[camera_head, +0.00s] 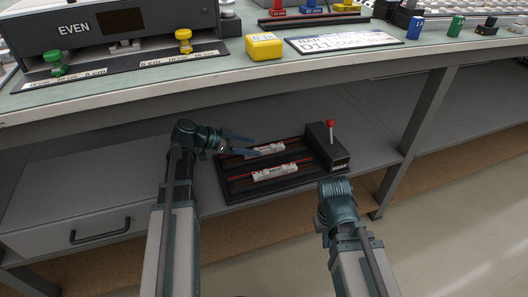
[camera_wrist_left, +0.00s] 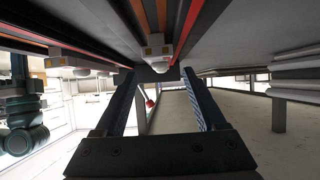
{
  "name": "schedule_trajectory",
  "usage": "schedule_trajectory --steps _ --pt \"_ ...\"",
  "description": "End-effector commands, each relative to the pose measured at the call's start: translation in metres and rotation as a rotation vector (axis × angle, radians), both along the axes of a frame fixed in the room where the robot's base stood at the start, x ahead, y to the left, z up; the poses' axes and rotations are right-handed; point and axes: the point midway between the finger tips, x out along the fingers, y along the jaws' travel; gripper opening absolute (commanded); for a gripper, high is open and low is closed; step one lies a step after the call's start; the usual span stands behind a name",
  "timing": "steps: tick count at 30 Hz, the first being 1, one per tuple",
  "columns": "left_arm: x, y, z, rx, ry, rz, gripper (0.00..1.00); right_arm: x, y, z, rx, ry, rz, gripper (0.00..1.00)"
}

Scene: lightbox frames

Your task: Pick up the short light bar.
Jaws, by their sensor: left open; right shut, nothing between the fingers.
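Two pale, labelled pieces lie in the black rack on the shelf under the table: a rear one (camera_head: 268,149) and a front one (camera_head: 275,172). The rear one looks a little shorter, but I cannot be sure which is the short light bar. My left gripper (camera_head: 254,146) is open at the rear piece, its fingers partly covering that track. In the left wrist view, its spread fingers (camera_wrist_left: 160,75) reach toward the rack's underside-looking rails and a white piece (camera_wrist_left: 157,49); contact is unclear. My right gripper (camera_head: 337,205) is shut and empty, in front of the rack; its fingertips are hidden.
The black rack (camera_head: 238,196) has a raised block (camera_head: 322,143) with a red-topped lever (camera_head: 330,127) at its right end. The tabletop edge (camera_head: 120,98) overhangs the shelf. A table leg (camera_head: 425,120) stands right. The shelf left of the rack is clear.

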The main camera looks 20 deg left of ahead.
Motion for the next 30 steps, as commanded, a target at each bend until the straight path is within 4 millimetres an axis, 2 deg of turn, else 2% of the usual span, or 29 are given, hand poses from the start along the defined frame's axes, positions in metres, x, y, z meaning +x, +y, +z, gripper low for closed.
schedule_trajectory --steps 8,15,27,30 --pt "0.02 -0.028 -0.02 0.0 0.0 -0.002 0.72 0.0 0.0 -0.02 0.0 -0.001 0.0 0.0" --pt "0.021 -0.03 -0.018 0.0 0.0 0.0 0.72 0.0 0.0 -0.018 0.0 -0.001 0.0 0.0" --pt "0.021 -0.03 -0.018 0.0 0.0 0.0 0.01 0.0 0.0 -0.018 0.0 -0.001 0.0 0.0" --pt "0.021 -0.03 -0.018 0.0 0.0 0.0 0.0 0.0 0.0 -0.018 0.0 -0.001 0.0 0.0"
